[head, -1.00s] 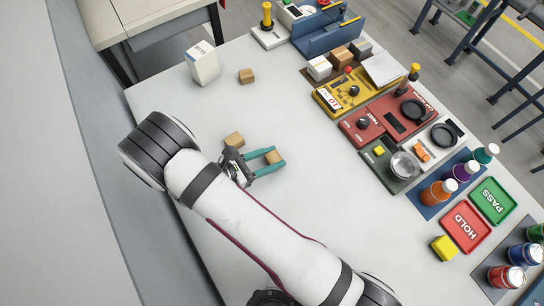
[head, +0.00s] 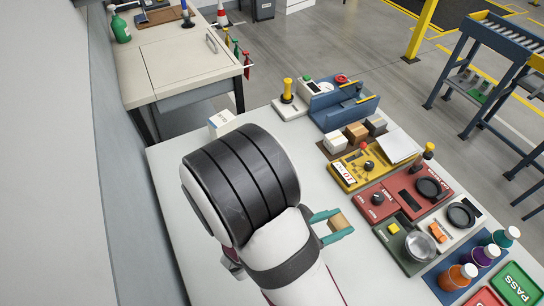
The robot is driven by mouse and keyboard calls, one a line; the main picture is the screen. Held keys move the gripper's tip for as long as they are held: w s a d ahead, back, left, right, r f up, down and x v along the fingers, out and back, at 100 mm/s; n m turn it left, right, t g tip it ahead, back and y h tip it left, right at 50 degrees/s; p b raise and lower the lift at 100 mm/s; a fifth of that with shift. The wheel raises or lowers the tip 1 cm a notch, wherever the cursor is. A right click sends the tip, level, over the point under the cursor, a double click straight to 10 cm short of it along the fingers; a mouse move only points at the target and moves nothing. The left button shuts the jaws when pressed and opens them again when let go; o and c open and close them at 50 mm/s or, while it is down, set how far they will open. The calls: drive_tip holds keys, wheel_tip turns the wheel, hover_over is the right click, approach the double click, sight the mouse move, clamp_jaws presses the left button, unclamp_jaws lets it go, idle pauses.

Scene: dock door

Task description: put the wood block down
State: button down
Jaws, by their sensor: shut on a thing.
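My gripper (head: 335,226) has teal fingers and is shut on a small tan wood block (head: 339,222). It is over the white table (head: 178,180), left of the red and dark green panels. How high the block is above the table cannot be told from this view. My own arm fills the lower middle of the head view and hides much of the tabletop, including where two other wood blocks stood in the earlier frame.
A white box (head: 221,122) shows partly behind my arm. The yellow panel (head: 349,176), red panel (head: 385,209) and dark green panel (head: 397,262) stand to the right. Boxes on a brown mat and a blue bin (head: 340,112) are behind. Bottles (head: 457,277) are at lower right.

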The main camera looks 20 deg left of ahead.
drive_tip(key=w+a+r+n+t+y, duration=0.2)
drive_tip(key=w+a+n+y, duration=0.3)
drive_tip(key=w+a, duration=0.45)
drive_tip(key=w+a+r+n+t+y, duration=0.2)
drive_tip(key=w+a+n+y, duration=0.25)
drive_tip(key=w+a, duration=0.55)
drive_tip(key=w+a+r+n+y, duration=0.4)
drive_tip(key=w+a+r+y, duration=0.1)
drive_tip(key=w+a+r, duration=0.15)
drive_tip(key=g, duration=0.1)
hover_over(221, 120)
drive_tip(key=f, duration=0.5)
drive_tip(key=shift+d+f, duration=0.35)
drive_tip(key=f, duration=0.4)
drive_tip(key=shift+a, duration=0.35)
drive_tip(key=shift+f, duration=0.25)
drive_tip(key=shift+c, duration=2)
unclamp_jaws()
